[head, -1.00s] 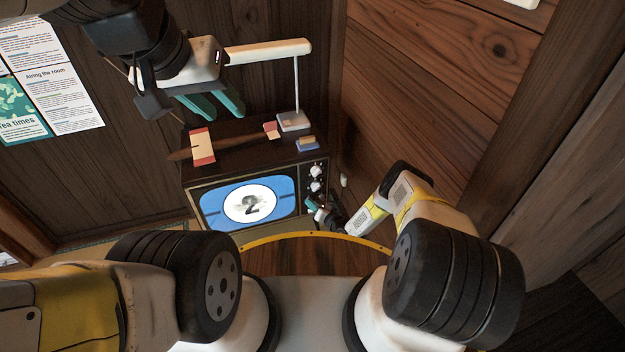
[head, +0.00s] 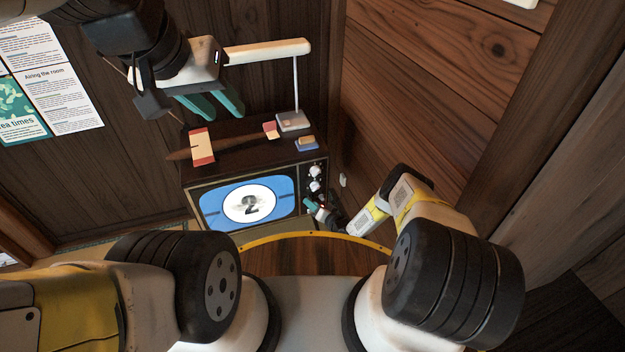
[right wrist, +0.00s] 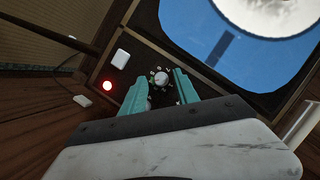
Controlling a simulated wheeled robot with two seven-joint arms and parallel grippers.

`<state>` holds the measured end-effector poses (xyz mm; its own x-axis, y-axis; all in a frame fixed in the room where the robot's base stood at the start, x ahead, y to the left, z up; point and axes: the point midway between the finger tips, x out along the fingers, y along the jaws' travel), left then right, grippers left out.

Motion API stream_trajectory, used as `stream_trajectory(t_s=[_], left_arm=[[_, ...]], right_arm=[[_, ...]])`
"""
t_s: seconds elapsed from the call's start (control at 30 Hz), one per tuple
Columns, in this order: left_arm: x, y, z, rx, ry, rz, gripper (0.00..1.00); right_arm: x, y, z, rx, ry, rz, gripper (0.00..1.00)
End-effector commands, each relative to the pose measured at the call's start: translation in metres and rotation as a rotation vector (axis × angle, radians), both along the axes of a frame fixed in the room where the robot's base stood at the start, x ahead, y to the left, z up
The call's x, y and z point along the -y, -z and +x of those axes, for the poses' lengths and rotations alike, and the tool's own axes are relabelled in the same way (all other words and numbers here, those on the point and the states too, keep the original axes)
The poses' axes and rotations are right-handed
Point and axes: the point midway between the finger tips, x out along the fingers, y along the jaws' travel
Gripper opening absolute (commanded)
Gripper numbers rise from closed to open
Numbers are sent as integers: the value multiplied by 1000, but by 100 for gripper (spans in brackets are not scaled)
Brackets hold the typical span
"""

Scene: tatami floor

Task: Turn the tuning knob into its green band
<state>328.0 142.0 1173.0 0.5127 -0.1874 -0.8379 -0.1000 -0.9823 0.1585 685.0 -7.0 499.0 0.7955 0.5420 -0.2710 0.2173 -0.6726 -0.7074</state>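An old television with a blue screen (head: 215,215) shows a "2". Its right panel carries white knobs, an upper one (head: 316,170) and a lower one (head: 314,186). My right gripper (head: 310,204) is at the panel below them. In the right wrist view, a small round knob (right wrist: 161,79) with small marks around it sits between the teal fingers of my right gripper (right wrist: 160,88). The fingers stand apart, with gaps beside the knob; contact is not visible. I cannot make out a green band. My left gripper (head: 212,106) is open and empty above the television's top.
On the television lie a brown stick-like object with a cream and red block (head: 202,146), a grey box with an upright rod (head: 292,121) and a small blue-and-tan block (head: 307,143). A wooden wall stands close on the right.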

Motion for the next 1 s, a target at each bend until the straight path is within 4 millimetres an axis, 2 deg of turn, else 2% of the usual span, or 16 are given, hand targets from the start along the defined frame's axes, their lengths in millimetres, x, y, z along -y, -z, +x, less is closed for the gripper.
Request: stream_trajectory(t_s=[0.27, 0.5, 0.7, 1.0], left_arm=[[0, 0, 0, 0, 0, 0, 36], [0, 0, 0, 0, 0, 0, 36], [0, 0, 0, 0, 0, 0, 36], [0, 0, 0, 0, 0, 0, 36]], right_arm=[[6, -3, -8, -1, -1, 0, 37], [28, -13, -40, -3, 1, 0, 37], [40, -20, -59, -1, -1, 0, 37], [43, -21, -62, 0, 0, 0, 37]])
